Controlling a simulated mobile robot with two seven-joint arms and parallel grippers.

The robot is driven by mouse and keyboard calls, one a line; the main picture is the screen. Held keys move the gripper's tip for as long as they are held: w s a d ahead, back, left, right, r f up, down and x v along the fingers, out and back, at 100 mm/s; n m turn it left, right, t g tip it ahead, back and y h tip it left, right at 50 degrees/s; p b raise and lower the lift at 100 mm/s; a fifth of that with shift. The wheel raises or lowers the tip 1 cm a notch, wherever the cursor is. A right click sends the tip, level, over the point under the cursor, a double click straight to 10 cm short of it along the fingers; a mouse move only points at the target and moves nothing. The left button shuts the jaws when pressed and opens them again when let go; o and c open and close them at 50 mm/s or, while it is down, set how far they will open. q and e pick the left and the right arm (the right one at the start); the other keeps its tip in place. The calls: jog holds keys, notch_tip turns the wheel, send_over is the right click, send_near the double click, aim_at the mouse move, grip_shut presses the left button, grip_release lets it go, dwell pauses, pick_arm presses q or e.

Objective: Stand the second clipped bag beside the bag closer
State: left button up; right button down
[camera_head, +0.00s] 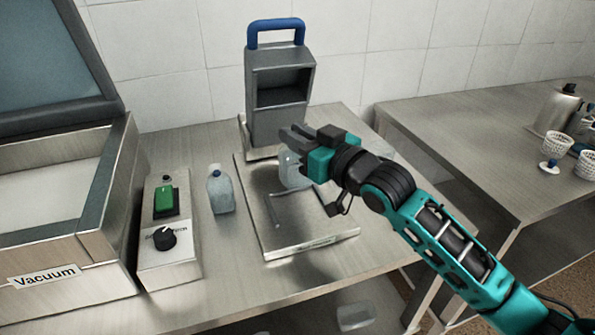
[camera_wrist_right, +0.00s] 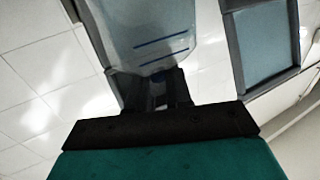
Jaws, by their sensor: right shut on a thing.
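The bag closer (camera_head: 280,92) is a grey upright device with a blue handle, standing at the back of a steel plate. My left gripper is out of view.
A vacuum machine (camera_head: 60,285) with a raised lid fills the left side. A control box (camera_head: 168,250) with a green switch and black knob stands beside it. The steel plate (camera_head: 310,225) takes up the middle. Another table (camera_head: 470,150) at right holds white baskets (camera_head: 557,145).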

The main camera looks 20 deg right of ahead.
jog(key=shift+f, duration=3.35)
jog(key=shift+f, duration=0.15)
jog(key=c, duration=1)
grip_release()
jog(key=shift+c, duration=0.2)
jog(key=shift+f, duration=0.1)
